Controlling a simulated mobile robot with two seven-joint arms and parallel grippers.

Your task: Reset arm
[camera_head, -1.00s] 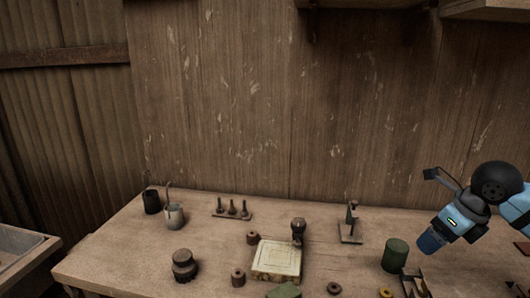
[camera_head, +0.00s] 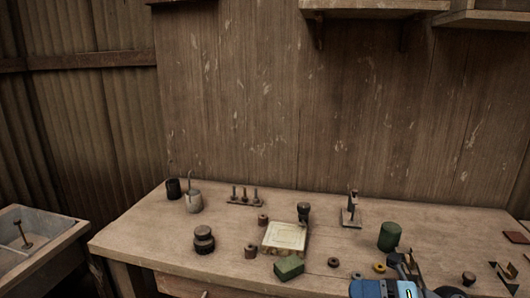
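Part of my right arm, with blue and black links, shows at the bottom right edge of the head view, low in front of the table. My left arm and gripper are out of view. A pale square tile plate (camera_head: 284,236) lies on the wooden table (camera_head: 140,240), with a dark round-headed knob (camera_head: 303,210) at its back right corner. A green block (camera_head: 289,267) sits in front of it. A green cylinder (camera_head: 389,235) stands to the right.
A stone sink (camera_head: 40,245) is at the left. The table's left front is clear.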

